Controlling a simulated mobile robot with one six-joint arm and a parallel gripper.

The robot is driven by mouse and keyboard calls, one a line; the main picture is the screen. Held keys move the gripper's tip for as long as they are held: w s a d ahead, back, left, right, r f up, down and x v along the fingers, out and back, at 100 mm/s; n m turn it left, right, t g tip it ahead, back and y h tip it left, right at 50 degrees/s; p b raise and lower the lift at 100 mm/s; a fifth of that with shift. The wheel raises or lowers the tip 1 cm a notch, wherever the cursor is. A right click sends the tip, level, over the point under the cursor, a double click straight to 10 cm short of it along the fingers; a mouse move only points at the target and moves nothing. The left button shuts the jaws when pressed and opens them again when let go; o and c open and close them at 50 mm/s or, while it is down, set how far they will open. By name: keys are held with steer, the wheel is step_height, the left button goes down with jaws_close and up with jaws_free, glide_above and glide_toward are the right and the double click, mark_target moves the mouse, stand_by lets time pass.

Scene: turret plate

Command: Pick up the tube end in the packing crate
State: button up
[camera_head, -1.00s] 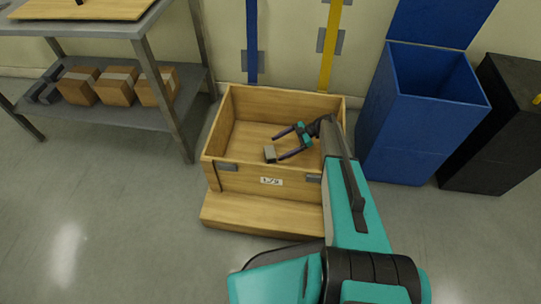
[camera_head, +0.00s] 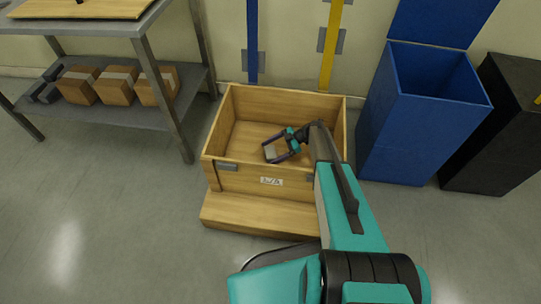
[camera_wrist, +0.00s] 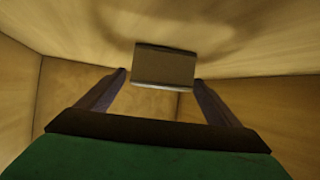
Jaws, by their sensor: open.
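The packing crate (camera_head: 216,133) is an open wooden box on the floor, with a label on its front. The tube end (camera_head: 270,152) is a small grey block inside it, partly hidden by my gripper. In the wrist view the tube end (camera_wrist: 165,65) shows as a grey-brown block with a pale lower edge. My gripper (camera_head: 272,153) reaches into the crate from the right, its two fingers open. In the wrist view my gripper (camera_wrist: 158,75) has one finger on each side of the block, near its ends. I cannot tell whether either finger touches it.
The crate walls stand close around my gripper. A wooden step (camera_head: 260,216) lies at the crate's front. A blue bin (camera_head: 405,130) and a black bin (camera_head: 500,140) stand to the right. A workbench (camera_head: 150,75) with boxes on its shelf stands left. The floor at front left is clear.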

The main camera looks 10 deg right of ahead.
mark_target(270, 152)
steer(key=c, duration=1.5)
steer(key=shift+r, duration=0.1)
steer(key=shift+r+p, duration=0.65)
steer(key=shift+r, duration=4.3)
